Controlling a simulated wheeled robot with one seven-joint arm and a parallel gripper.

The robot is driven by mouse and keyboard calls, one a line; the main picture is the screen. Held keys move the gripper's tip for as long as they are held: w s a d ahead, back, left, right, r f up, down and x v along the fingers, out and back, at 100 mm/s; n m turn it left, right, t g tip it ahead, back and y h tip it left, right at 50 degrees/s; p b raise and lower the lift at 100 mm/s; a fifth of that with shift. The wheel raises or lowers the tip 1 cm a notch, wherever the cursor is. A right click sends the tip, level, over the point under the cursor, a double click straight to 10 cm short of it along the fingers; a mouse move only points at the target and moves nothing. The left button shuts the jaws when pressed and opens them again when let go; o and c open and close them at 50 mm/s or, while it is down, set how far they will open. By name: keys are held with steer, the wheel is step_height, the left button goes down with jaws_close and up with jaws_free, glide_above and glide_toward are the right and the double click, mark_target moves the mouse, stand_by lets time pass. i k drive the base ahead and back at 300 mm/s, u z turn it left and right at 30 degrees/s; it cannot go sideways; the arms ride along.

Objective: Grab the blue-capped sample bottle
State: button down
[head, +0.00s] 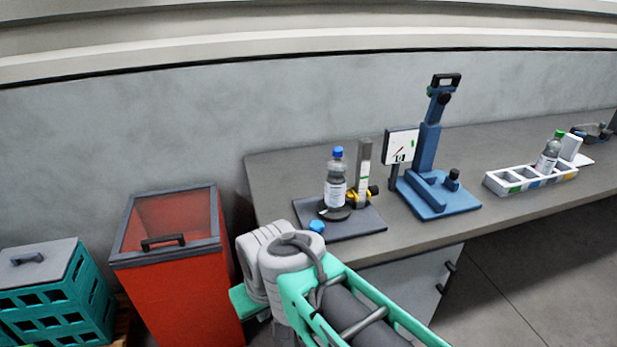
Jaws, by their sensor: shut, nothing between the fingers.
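A clear sample bottle (336,180) with a blue cap and a white label stands upright on a dark round base at the left part of the bench. The base is on a dark flat plate (367,225), beside a grey upright post (364,165) with a yellow part at its foot. My grey and green arm reaches in from the bottom right, in front of the bench edge and below the bottle in the picture. My gripper's fingers do not show. A small blue piece (317,227) shows just above my arm; I cannot tell what it belongs to.
A blue stand (428,155) with a dial panel (401,146) is right of the plate. Farther right, a white compartment rack (530,179) holds another bottle (548,153) with a green cap. A red lidded bin (185,290) and a teal crate (55,300) stand left of the bench.

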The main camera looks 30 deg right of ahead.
mark_target(335, 179)
steer(key=u, duration=0.05)
steer(key=k, duration=0.45)
steer(key=z, duration=0.85)
steer(key=i, duration=0.6)
steer(key=u, duration=0.8)
steer(key=i, duration=0.5)
